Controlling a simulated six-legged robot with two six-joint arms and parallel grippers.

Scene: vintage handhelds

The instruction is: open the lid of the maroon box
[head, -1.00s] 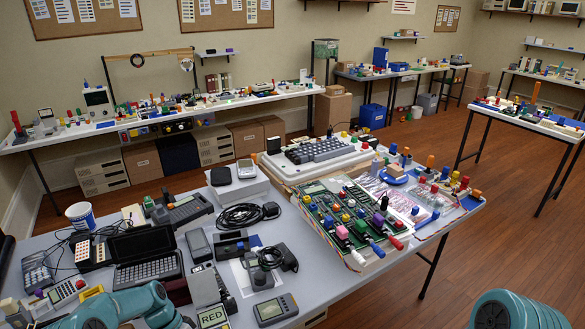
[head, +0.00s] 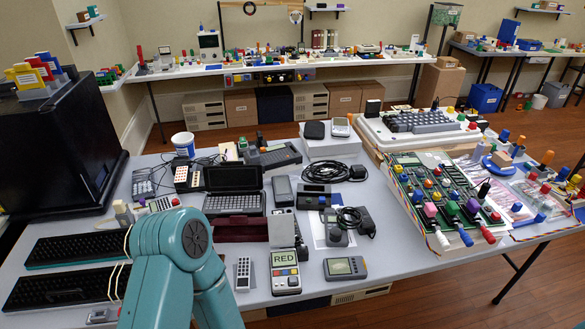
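A maroon box (head: 240,229) lies low on the grey table, just in front of an open black clamshell handheld (head: 234,190).
The RED device (head: 285,270), a small white remote (head: 243,274) and a grey handheld (head: 345,268) lie near the front edge. Two black keyboards (head: 72,248) lie at the left, before a large black cabinet (head: 60,140). A circuit board (head: 440,190) fills the right.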

